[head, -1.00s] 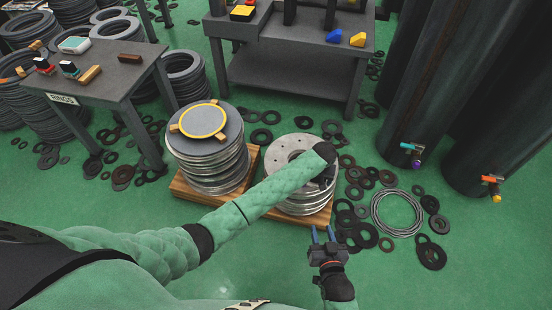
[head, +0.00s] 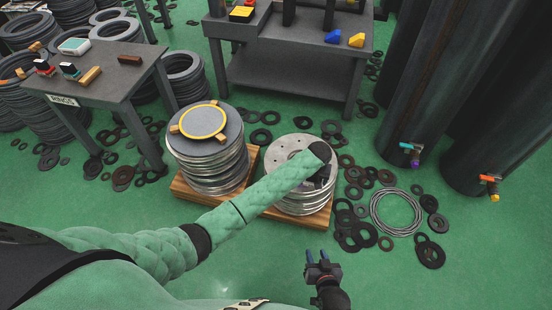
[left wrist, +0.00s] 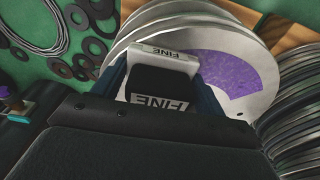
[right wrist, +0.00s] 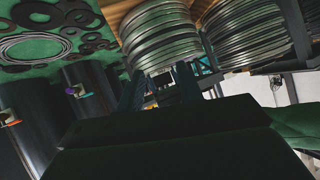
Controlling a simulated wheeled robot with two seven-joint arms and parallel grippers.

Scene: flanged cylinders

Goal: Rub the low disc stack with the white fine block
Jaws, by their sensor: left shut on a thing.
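The low disc stack (head: 290,150) of grey metal discs stands on the right part of a wooden pallet (head: 258,207). In the left wrist view its top disc (left wrist: 263,62) carries a purple patch (left wrist: 222,72). My left gripper (head: 323,172) is over the right side of this stack, mostly hidden by its own wrist. It is shut on the white fine block (left wrist: 150,50), labelled FINE, close to the top disc. I cannot tell whether block and disc touch. My right gripper (head: 317,255) is open and empty, in front of the pallet; its fingers show in the right wrist view (right wrist: 158,80).
A taller disc stack (head: 207,165) with a yellow-rimmed disc on top stands on the pallet's left. Rings and a wire coil (head: 397,212) lie on the floor at right. A RINGS table (head: 120,80), a grey workbench (head: 290,70) and dark cylinders (head: 440,70) stand behind.

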